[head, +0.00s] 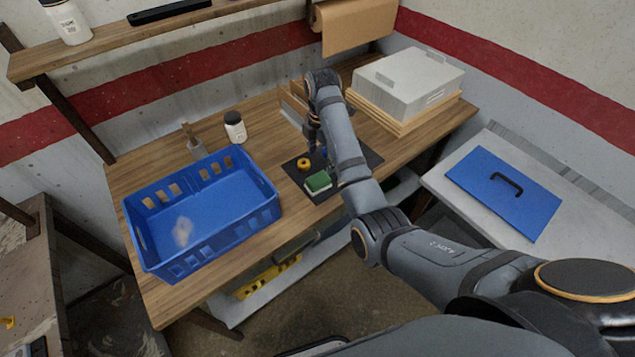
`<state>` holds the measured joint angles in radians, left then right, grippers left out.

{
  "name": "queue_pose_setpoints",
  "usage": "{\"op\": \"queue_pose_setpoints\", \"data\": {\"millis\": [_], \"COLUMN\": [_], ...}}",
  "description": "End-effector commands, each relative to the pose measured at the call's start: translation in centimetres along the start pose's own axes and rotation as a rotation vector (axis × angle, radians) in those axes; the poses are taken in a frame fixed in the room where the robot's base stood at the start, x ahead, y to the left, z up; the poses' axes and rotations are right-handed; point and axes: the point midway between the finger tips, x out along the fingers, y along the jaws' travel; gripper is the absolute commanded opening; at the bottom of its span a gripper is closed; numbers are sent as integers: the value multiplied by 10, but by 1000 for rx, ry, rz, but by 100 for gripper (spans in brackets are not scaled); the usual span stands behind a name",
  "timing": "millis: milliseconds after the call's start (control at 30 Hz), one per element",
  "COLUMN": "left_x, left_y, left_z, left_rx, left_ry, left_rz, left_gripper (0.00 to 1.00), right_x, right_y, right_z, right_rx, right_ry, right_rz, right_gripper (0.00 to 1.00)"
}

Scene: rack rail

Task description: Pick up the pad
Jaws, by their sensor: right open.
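The pad (318,182), a small block with a green top and a pale lower edge, lies on a black mat (358,158) on the wooden workbench. My right arm reaches in from the lower right across the mat. My right gripper (318,151) points down above the mat, behind the pad and apart from it in the picture. It is open and small in view; its fingers are partly hidden by my own arm. My left gripper is not in view.
A yellow-orange ring-like object (304,164) lies on the mat close to the pad. A blue crate (262,215) stands on the left of the bench, with a white jar (235,127) behind it. A grey box (408,82) sits at the back right.

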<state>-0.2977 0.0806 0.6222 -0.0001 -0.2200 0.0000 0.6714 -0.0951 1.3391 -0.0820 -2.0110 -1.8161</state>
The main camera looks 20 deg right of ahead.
Motion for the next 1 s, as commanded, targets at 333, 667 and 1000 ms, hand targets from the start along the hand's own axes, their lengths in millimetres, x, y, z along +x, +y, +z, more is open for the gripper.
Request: {"op": "queue_pose_setpoints", "data": {"millis": [333,667,1000], "left_x": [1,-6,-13], "left_y": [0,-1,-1], "left_z": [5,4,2], "left_rx": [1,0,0], "left_ry": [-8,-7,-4], "left_rz": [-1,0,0], "left_gripper": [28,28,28], "right_x": [40,62,105], "right_y": [0,2,6], "right_z": [0,0,-1], "right_rx": [-3,-3,-2], "right_ry": [1,1,0], "right_rz": [-5,-5,-1], "right_gripper": [74,74,74]}}
